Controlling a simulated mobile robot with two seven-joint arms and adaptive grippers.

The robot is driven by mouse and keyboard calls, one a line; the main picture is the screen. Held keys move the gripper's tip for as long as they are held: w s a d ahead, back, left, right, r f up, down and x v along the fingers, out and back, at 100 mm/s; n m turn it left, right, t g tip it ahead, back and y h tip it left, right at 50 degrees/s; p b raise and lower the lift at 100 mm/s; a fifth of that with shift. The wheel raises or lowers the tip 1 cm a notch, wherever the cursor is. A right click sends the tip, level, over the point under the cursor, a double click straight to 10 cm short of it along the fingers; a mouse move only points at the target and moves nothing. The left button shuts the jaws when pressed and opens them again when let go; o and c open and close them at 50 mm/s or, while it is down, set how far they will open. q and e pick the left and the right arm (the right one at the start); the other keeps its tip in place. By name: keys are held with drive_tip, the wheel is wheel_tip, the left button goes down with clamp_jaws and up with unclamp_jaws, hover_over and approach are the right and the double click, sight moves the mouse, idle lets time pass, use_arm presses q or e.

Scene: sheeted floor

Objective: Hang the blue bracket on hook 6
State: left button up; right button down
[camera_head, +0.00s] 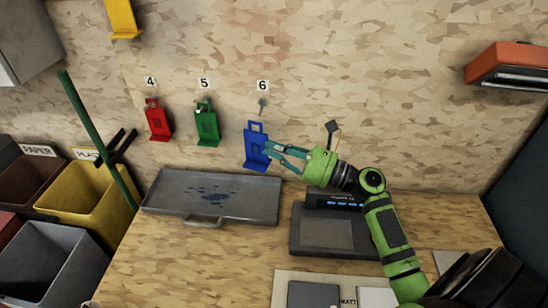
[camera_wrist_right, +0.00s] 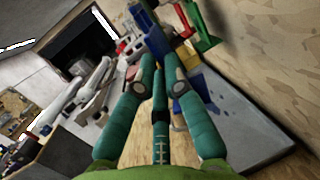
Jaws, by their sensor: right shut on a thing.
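The blue bracket (camera_head: 255,143) is upright near the wall, under the label 6. My right gripper (camera_head: 271,151) is shut on its right side. Hook 6 (camera_head: 263,103) is a small grey peg on the wall, with nothing on it. The bracket's top opening appears a little below the hook; the distance from the wall is hard to tell. In the right wrist view blue parts of the bracket (camera_wrist_right: 146,24) show beyond my fingertips, and the fingers hide some of it. My left gripper is in neither view.
A red bracket (camera_head: 157,121) is at label 4 and a green bracket (camera_head: 207,126) at label 5, left of the blue one. A grey tray (camera_head: 165,196) lies on the bench below. A dark scale-like device (camera_head: 303,232) stands under my right arm. An orange-topped box (camera_head: 510,62) is at upper right.

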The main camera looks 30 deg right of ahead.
drive_tip(key=w+d+b, duration=0.1)
drive_tip(key=w+b, duration=0.1)
drive_tip(key=w+d+f+b, duration=0.1)
drive_tip(key=w+d+b, duration=0.1)
drive_tip(key=w, duration=0.1)
drive_tip(key=w+d+b, duration=0.2)
drive_tip(key=b, duration=0.1)
drive_tip(key=shift+w+d+f, duration=0.15)
drive_tip(key=shift+w+d, duration=0.1)
idle(0.7)
drive_tip(key=shift+f, duration=0.1)
idle(0.6)
drive_tip(key=c, duration=1.2)
unclamp_jaws()
drive_tip(key=shift+c, duration=0.2)
